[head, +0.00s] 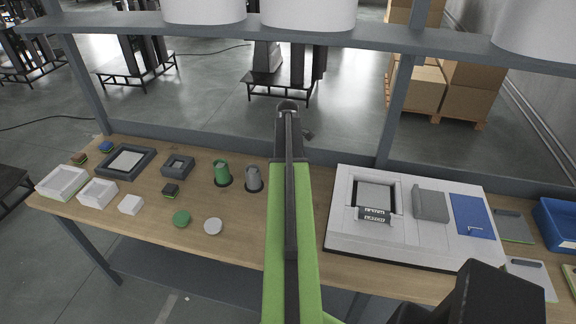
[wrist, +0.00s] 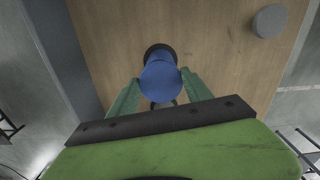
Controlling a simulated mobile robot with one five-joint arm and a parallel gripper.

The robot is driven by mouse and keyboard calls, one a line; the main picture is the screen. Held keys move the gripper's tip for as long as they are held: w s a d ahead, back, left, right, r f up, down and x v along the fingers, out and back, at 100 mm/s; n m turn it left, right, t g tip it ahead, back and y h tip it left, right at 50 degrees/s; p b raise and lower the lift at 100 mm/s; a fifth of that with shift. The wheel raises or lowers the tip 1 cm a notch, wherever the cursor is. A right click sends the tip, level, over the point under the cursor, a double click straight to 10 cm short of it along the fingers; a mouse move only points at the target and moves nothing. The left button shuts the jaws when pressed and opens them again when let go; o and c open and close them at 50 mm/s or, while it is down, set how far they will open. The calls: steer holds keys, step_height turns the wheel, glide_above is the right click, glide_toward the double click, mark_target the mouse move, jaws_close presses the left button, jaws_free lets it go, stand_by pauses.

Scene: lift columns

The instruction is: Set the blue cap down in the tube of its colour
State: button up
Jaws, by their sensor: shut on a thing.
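In the wrist view my gripper (wrist: 161,76) has its two green fingers shut on the blue cap (wrist: 160,84), a round disc. Directly behind the cap in that view is the blue tube (wrist: 158,56) with a dark ring at its foot. The cap overlaps the tube's mouth in the picture; I cannot tell whether it touches or sits in it. In the head view my green arm hides the cap, the blue tube and the fingers. A green tube (head: 222,173) and a grey tube (head: 253,179) stand left of my arm.
A green cap (head: 181,218) and a grey cap (head: 213,226) lie on the wooden table (head: 240,240). White boxes (head: 98,193) and dark trays (head: 126,160) stand at the left. A white panel unit (head: 400,240) stands right of my arm. A rail (head: 300,34) crosses above the table.

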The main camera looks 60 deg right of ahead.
steer(key=shift+f+b, duration=0.3)
stand_by(0.6)
steer(key=o, duration=1.8)
step_height(320, 180, up, 7)
steer(key=p, duration=0.7)
steer(key=shift+r, duration=0.1)
